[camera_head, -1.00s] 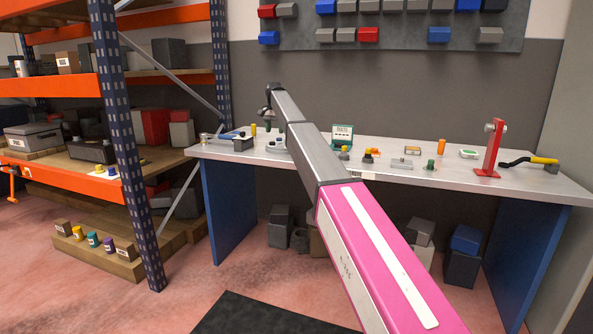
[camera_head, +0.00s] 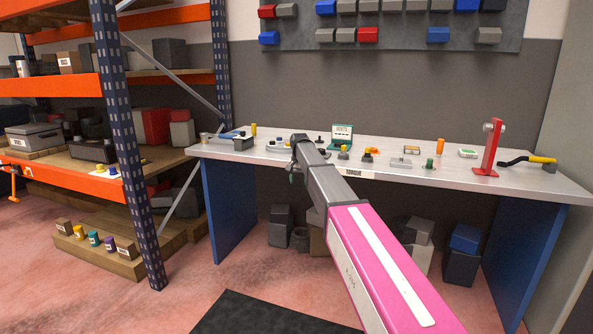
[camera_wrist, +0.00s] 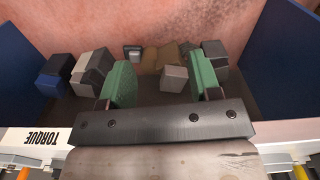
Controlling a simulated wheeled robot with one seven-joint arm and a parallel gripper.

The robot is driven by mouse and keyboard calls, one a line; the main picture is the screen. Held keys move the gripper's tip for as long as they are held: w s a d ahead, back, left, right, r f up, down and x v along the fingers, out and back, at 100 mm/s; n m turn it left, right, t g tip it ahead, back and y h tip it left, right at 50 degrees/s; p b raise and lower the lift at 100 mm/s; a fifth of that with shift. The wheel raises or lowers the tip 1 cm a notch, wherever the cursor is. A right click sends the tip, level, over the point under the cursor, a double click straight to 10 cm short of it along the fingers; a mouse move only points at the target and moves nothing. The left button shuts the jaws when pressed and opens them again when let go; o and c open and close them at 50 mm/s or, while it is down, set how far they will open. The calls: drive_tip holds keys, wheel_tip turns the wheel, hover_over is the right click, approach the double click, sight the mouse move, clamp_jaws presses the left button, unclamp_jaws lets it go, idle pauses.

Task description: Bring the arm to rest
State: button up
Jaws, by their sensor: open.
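My pink and grey arm reaches up from the lower right in the head view, its end just in front of the workbench (camera_head: 385,183). My gripper (camera_head: 294,170) points downward at the bench's front edge, small and partly hidden behind my arm's end. In the wrist view my gripper (camera_wrist: 160,84) shows two green finger pads set wide apart. Nothing is held between them. Beyond them are the floor and several boxes under the bench. The bench's front edge with a TORQUE label (camera_wrist: 42,137) shows at the lower left of the wrist view.
Small parts and tools lie along the bench top. A red stand (camera_head: 491,148) is at its right. An orange and blue shelving rack (camera_head: 138,160) stands on the left. Several boxes (camera_head: 463,254) sit under the bench. A dark mat (camera_head: 265,315) lies on the open floor.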

drive_tip(key=s+d+f+n, duration=0.1)
drive_tip(key=s+d+f, duration=0.5)
drive_tip(key=s, duration=0.7)
drive_tip(key=s+d+f+n, duration=0.1)
drive_tip(key=s+d+f, duration=0.5)
drive_tip(key=s+f, duration=0.4)
drive_tip(key=s+d+f, duration=0.5)
drive_tip(key=s+f, duration=0.4)
drive_tip(key=s, duration=0.9)
drive_tip(key=shift+s+d+n, duration=0.15)
drive_tip(key=shift+d+n, duration=0.25)
